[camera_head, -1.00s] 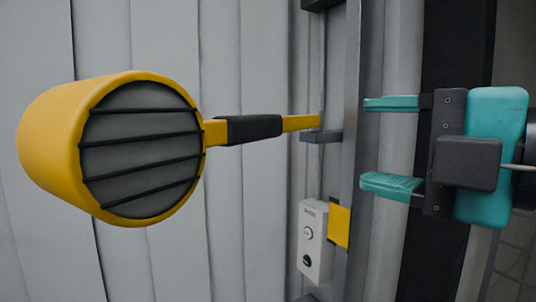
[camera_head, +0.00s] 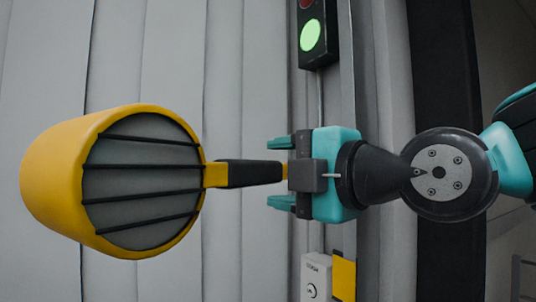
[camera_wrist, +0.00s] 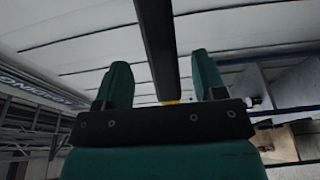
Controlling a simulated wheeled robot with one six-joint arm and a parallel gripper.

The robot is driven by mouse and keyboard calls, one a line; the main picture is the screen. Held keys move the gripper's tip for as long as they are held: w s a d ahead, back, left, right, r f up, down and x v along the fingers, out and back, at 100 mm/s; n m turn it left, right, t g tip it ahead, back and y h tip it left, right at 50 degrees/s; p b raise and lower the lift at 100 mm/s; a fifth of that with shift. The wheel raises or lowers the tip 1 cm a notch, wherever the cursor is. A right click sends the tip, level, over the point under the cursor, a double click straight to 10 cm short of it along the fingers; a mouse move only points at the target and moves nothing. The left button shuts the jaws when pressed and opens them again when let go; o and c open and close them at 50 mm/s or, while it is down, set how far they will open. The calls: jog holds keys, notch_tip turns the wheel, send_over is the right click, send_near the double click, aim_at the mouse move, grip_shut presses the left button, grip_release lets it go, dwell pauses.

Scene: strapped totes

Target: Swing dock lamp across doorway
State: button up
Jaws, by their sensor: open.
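The dock lamp has a yellow drum-shaped head (camera_head: 58,180) with a barred grey face, at the left in the head view. Its arm carries a black grip sleeve (camera_head: 250,173) that runs right toward the door post. My gripper (camera_head: 280,172) is open at the right end of this sleeve, one teal finger above it and one below. In the wrist view the dark sleeve (camera_wrist: 157,45) passes between my two open fingers, with gaps on both sides. A bit of yellow arm (camera_wrist: 171,102) shows by the palm. The lamp arm's hinge is hidden behind my gripper.
A signal box with a lit green light (camera_head: 311,35) hangs above my gripper. A white control box (camera_head: 316,277) and a yellow plate (camera_head: 343,276) are below it. The pale ribbed door (camera_head: 150,60) fills the left and middle background.

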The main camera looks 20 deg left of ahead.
aim_at(263, 172)
jog(key=shift+p+x, duration=0.45)
jog(key=shift+x, duration=0.95)
grip_shut()
